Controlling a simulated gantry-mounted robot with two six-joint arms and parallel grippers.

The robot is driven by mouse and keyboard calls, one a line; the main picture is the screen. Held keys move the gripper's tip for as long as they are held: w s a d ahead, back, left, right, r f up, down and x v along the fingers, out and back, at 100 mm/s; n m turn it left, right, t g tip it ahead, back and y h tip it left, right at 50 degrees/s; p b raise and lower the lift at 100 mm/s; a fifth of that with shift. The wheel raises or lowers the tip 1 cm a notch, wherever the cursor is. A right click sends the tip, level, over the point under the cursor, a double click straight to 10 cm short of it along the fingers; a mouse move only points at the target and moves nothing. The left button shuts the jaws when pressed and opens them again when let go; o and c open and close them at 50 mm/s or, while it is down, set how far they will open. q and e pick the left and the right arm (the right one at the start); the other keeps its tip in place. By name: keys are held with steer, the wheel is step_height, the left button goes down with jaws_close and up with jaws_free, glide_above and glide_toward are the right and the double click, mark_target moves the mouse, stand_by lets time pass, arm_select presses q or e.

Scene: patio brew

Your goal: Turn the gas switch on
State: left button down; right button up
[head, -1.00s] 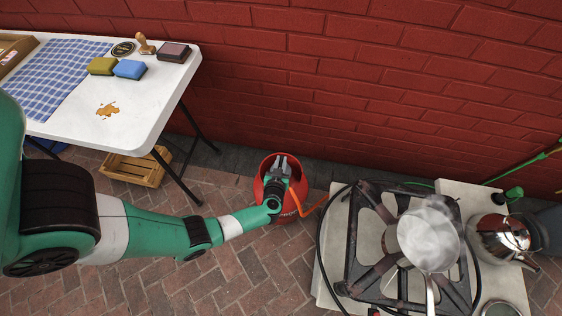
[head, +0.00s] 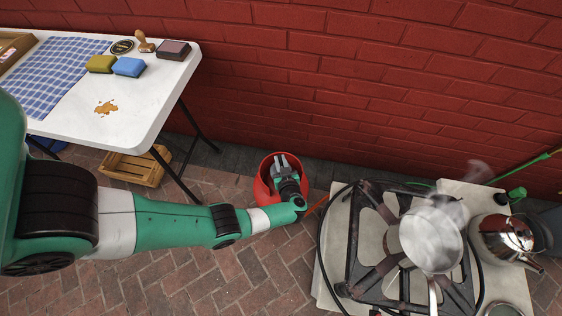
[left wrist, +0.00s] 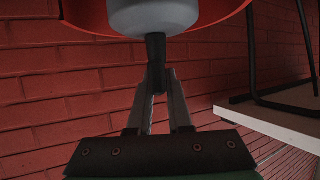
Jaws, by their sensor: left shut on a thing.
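The red gas bottle (head: 262,188) stands on the brick floor between the table and the stove. My left gripper (head: 282,161) is over the top of the bottle. In the left wrist view the picture appears upside down, with the bottle's red rim (left wrist: 85,14) and a grey valve body (left wrist: 155,15) at the top. A small dark switch (left wrist: 156,46) sticks out from the valve body. The fingertips (left wrist: 157,78) of my left gripper are shut on this switch. The gripper hides the switch in the head view. My right gripper is not in view.
The stove (head: 372,190) carries a steaming pot (head: 430,238), with a metal kettle (head: 500,238) to its right. A brick wall is behind.

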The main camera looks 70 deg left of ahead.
arm_select(q)
steer(key=n+g+b, duration=0.2)
steer(key=shift+f+g+b, duration=0.2)
steer(key=shift+g+b, duration=0.1)
steer(key=shift+g, duration=0.1)
steer(key=shift+s+r+n+g+b, duration=0.15)
steer(key=shift+n+g+b, duration=0.25)
steer(key=shift+n, duration=0.2)
steer(key=c, duration=0.8)
jaws_free()
steer(key=shift+c, duration=0.2)
steer(key=shift+d+r, duration=0.1)
